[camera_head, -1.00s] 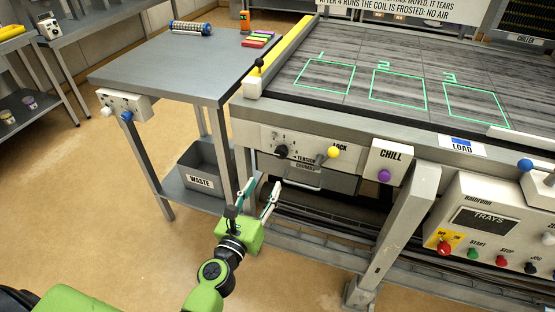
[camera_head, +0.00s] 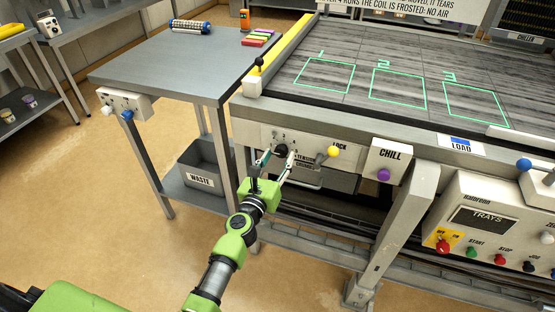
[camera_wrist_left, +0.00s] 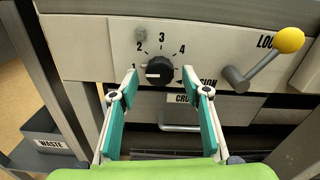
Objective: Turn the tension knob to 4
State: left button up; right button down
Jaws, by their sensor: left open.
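The tension knob (camera_wrist_left: 159,71) is a round black knob on the white front panel, with a dial numbered from 1 upward around it. Its white mark points left, toward the 1; the 4 is at its upper right. In the head view the knob (camera_head: 281,150) is partly behind the fingers. My left gripper (camera_head: 278,158) is open, its fingertips on either side of the knob. In the left wrist view the gripper (camera_wrist_left: 160,80) spans the knob with a gap on each side; whether the tips reach its depth is unclear. My right gripper is not in view.
The yellow-tipped lock lever (camera_wrist_left: 289,40) sticks out right of the knob. The crumbs drawer handle (camera_wrist_left: 181,128) is below. A purple chill button (camera_head: 383,175) is farther right. A waste bin (camera_head: 203,182) stands on the shelf at left.

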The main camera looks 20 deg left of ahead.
pick_arm(q)
jog(key=c, duration=1.1)
